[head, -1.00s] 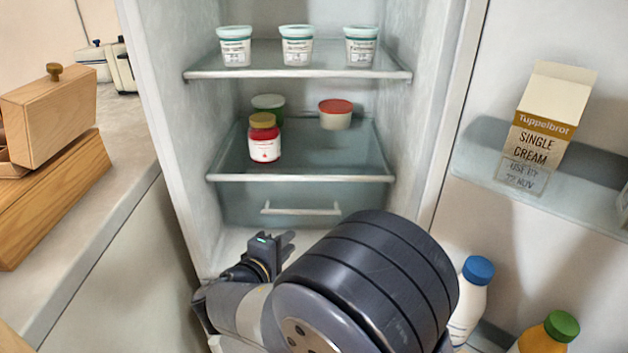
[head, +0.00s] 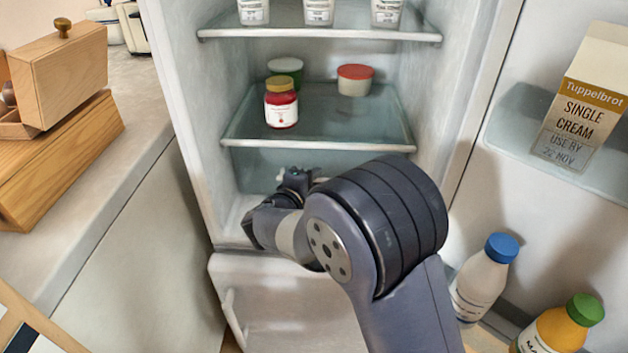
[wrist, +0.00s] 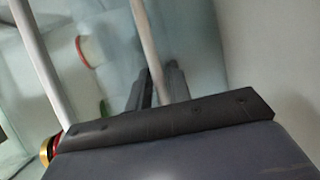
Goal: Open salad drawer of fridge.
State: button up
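The salad drawer (head: 258,168) is the translucent bluish bin under the lowest glass shelf in the fridge. It looks closed. My gripper (head: 302,178) is at the drawer front in the head view, and my arm hides much of the drawer and its handle there. In the wrist view, the pale handle bar (wrist: 147,42) runs down between the two dark fingers of my gripper (wrist: 157,85). The fingers look apart, one on each side of the bar. I cannot tell whether they touch it.
The open fridge door at right holds a cream carton (head: 585,105) and bottles (head: 484,275). A counter (head: 165,120) stands at left.

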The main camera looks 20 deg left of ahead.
jog(key=shift+c, duration=0.2)
grip_shut()
dwell(0.3)
jog(key=shift+s+d+f+b, duration=0.15)
jog(key=shift+s+b, duration=0.25)
jog(key=shift+s, duration=0.2)
jog(key=s+d+b, duration=0.4)
jog(key=s+b, duration=0.1)
jog(key=s, duration=1.2)
jog(key=shift+s+d, duration=0.15)
jog(key=shift+o, duration=0.2)
grip_release()
